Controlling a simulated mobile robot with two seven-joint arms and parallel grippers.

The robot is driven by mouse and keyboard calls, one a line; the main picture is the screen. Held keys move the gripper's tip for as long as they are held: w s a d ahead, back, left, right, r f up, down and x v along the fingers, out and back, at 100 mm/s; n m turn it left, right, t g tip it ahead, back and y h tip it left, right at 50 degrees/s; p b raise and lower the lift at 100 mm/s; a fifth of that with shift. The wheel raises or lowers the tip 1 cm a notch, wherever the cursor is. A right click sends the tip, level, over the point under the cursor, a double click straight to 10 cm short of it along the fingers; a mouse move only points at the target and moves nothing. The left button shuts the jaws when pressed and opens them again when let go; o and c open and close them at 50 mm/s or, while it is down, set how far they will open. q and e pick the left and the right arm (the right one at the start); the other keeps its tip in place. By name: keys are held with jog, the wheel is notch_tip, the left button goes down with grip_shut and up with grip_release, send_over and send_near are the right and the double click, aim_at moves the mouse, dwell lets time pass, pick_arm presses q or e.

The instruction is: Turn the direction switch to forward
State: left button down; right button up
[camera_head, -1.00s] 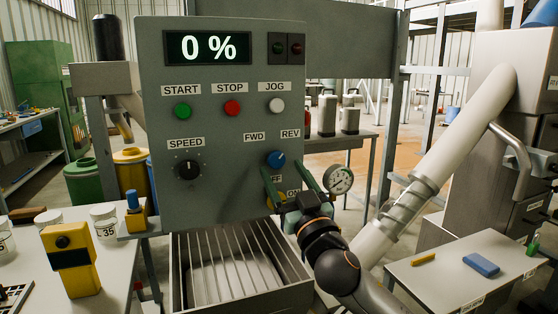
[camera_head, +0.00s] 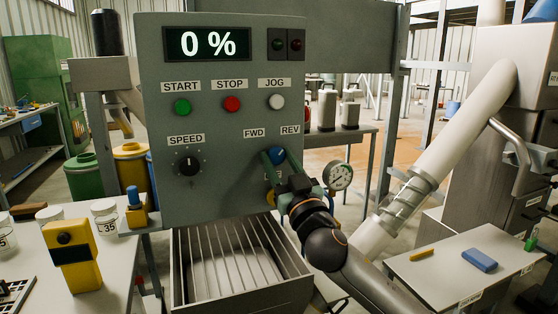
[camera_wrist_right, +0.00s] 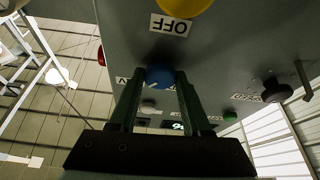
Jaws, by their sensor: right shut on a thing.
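The direction switch is a blue knob (camera_head: 276,155) on the grey control panel (camera_head: 225,225), below the FWD and REV labels. My right gripper (camera_head: 283,165) reaches it from below, and its green fingers are shut on the knob. In the right wrist view the blue knob (camera_wrist_right: 160,76) sits between the two fingertips (camera_wrist_right: 158,80), with a pale pointer mark on its face. The exact pointer direction is hard to tell. My right gripper hides the ON/OFF area below the knob in the head view. My left gripper is not in view.
The display (camera_head: 208,43) reads 0 %. START (camera_head: 182,106), STOP (camera_head: 231,103) and JOG (camera_head: 276,102) buttons and a black SPEED knob (camera_head: 189,166) are on the panel. A gauge (camera_head: 338,176) stands right of my gripper. A grated metal bin (camera_head: 240,292) is below.

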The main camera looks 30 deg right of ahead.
grip_shut()
